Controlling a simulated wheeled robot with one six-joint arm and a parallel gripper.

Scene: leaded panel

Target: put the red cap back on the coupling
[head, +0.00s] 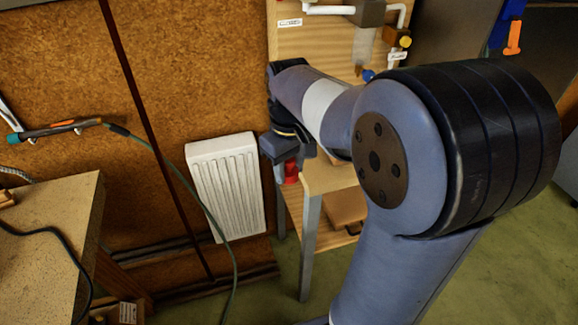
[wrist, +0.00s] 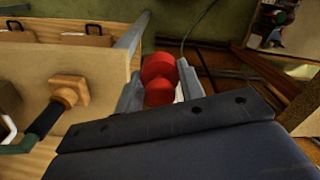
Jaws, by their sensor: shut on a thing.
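My gripper (head: 289,165) is shut on the red cap (head: 291,174), beside the left edge of a small wooden stand. In the wrist view the red cap (wrist: 158,70) sits between the two grey fingers (wrist: 160,85) of my gripper and shows as two rounded red parts. I cannot tell for certain which fitting is the coupling. A brass-coloured fitting (wrist: 70,91) with a black sleeve and a green end shows at the left of the wrist view, apart from the cap. My arm hides part of the panel in the head view.
The upright wooden panel (head: 325,38) carries white pipe, a grey block, a brass fitting (head: 398,38) and a blue part (head: 368,75). A white radiator (head: 226,185) stands left of my gripper. A green hose (head: 170,170) hangs along the wall. A workbench (head: 60,215) stands at left.

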